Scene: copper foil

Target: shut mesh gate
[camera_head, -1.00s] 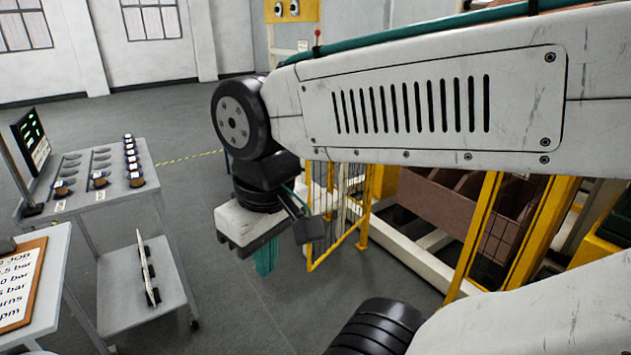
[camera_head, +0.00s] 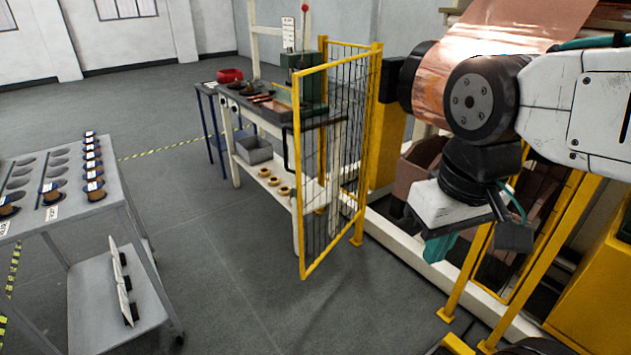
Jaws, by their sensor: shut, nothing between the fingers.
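The mesh gate (camera_head: 299,170) is a yellow frame with thin dark bars, upright in the middle of the view. It stands open, swung out from the yellow post (camera_head: 368,150) at its right edge, its free edge toward me. My gripper (camera_head: 438,249), with teal fingers, hangs pointing down to the right of the gate and nearer to me. It is shut and empty, and apart from the gate. The guard opening to the gate's right is partly hidden by my arm.
A workbench (camera_head: 238,150) with tools and tape rolls stands behind the gate. A grey trolley (camera_head: 95,215) with spools is at the left. Copper foil (camera_head: 520,30) runs at the top right. The floor between trolley and gate is clear.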

